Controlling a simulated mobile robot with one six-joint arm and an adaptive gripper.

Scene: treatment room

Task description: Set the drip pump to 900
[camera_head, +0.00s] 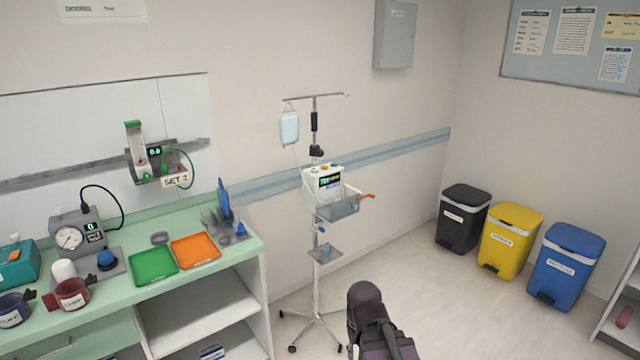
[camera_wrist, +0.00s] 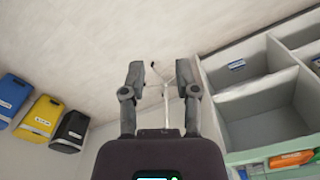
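The drip pump (camera_head: 326,181) is a white box on a drip stand pole in the middle of the head view. Its dark screen has small lit markings that I cannot read, and small coloured parts show on its top. The drip stand (camera_head: 316,290) stands upright on spread legs, with a pale blue bag (camera_head: 289,128) hanging at the upper left. In the wrist view my gripper (camera_wrist: 160,68) has its two fingers wide apart with nothing held. Part of the stand's pole (camera_wrist: 166,100) shows between and beyond them. My dark arm is low in the head view, right of the stand.
A grey basket (camera_head: 338,210) and small tray (camera_head: 325,254) are fixed to the stand below the pump. A green counter (camera_head: 222,262) with instruments and trays stands left. Black (camera_head: 463,218), yellow (camera_head: 509,241) and blue (camera_head: 565,266) bins stand right. Floor between is clear.

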